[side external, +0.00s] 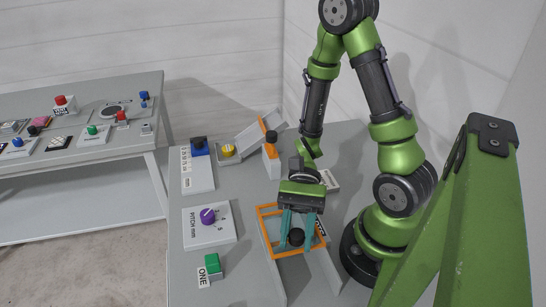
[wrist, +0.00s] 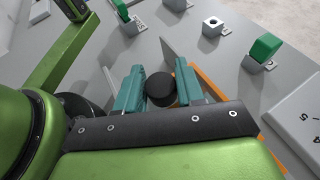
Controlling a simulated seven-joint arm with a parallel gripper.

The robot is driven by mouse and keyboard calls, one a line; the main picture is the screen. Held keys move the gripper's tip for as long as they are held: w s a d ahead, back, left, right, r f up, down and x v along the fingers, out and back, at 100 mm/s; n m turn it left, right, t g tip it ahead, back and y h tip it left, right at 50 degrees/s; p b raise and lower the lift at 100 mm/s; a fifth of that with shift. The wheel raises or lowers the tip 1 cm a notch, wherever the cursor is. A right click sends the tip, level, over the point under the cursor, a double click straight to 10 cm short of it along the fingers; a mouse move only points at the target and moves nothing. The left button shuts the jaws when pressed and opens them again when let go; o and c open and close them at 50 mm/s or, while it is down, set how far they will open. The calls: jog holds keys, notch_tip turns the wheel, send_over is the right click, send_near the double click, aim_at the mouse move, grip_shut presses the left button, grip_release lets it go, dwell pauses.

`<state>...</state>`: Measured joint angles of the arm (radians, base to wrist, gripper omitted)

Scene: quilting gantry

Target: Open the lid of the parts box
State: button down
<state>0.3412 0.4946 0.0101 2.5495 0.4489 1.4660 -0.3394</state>
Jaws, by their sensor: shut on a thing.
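The parts box's lid seems to be the orange-edged frame (side external: 266,233) on the front part of the grey table; a strip of its orange edge (wrist: 213,90) shows in the wrist view. A round black knob (side external: 296,237) sits at its front side. My gripper (side external: 296,230) points down over the frame, its two teal fingers shut on the knob. In the wrist view the knob (wrist: 161,89) sits between the fingertips of my gripper (wrist: 160,88). Grey upright panels (side external: 326,271) stand under the frame's front. My gripper hides part of the frame, and how far the lid is tilted is hard to tell.
A purple dial (side external: 208,216) on a white panel and a green button block (side external: 212,263) stand to the left. Behind are a blue-topped block (side external: 198,145), a yellow button (side external: 228,151) and another orange-edged piece (side external: 270,160) with a black knob. A second table (side external: 100,165) stands far left.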

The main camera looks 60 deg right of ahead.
jog(key=c, duration=0.8)
grip_release()
jog(key=v, duration=1.7)
jog(key=shift+a, duration=0.1)
